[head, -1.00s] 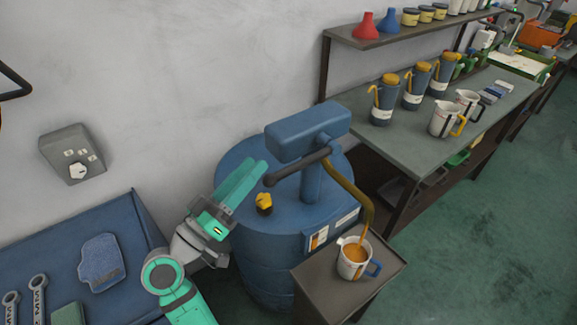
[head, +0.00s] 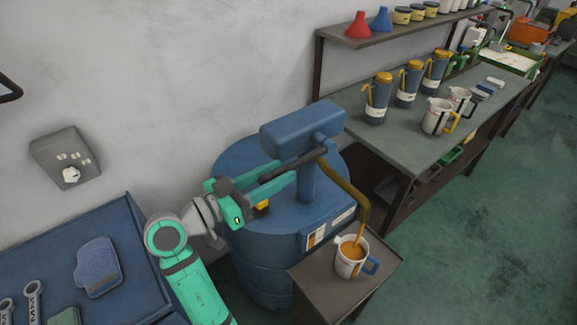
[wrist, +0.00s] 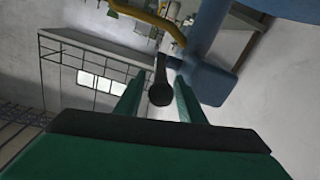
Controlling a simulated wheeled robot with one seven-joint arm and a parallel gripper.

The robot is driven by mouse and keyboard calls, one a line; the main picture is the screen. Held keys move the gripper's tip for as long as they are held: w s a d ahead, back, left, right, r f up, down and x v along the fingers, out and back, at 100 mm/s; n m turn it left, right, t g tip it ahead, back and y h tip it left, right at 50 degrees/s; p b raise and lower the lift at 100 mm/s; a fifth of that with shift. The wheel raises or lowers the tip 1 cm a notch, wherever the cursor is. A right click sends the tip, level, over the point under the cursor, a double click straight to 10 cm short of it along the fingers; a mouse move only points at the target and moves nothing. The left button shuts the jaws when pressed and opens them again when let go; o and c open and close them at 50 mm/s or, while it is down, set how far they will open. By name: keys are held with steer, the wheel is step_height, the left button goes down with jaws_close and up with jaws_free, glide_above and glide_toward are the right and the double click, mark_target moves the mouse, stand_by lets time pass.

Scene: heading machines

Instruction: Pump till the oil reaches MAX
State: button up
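A blue pump (head: 300,128) stands on a blue drum (head: 240,270). Its dark handle (head: 305,157) points left, towards my gripper (head: 272,178). In the wrist view the rounded handle end (wrist: 160,93) lies between the two green fingers of my gripper (wrist: 158,82), with gaps on both sides, so the gripper is open around it. The yellow-brown spout hose (head: 357,200) curves down to a white jug (head: 342,269) with a blue handle. Brown oil (head: 351,251) shows inside the jug; its level against any MAX mark cannot be read.
The jug stands on a small dark stand (head: 320,290) right of the drum. A yellow cap (head: 263,205) on the drum top is partly hidden by my gripper. A bench (head: 415,150) with jugs and canisters is behind right. A blue tray table (head: 130,275) is at left.

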mark_target(290, 164)
steer(key=shift+x, duration=2.05)
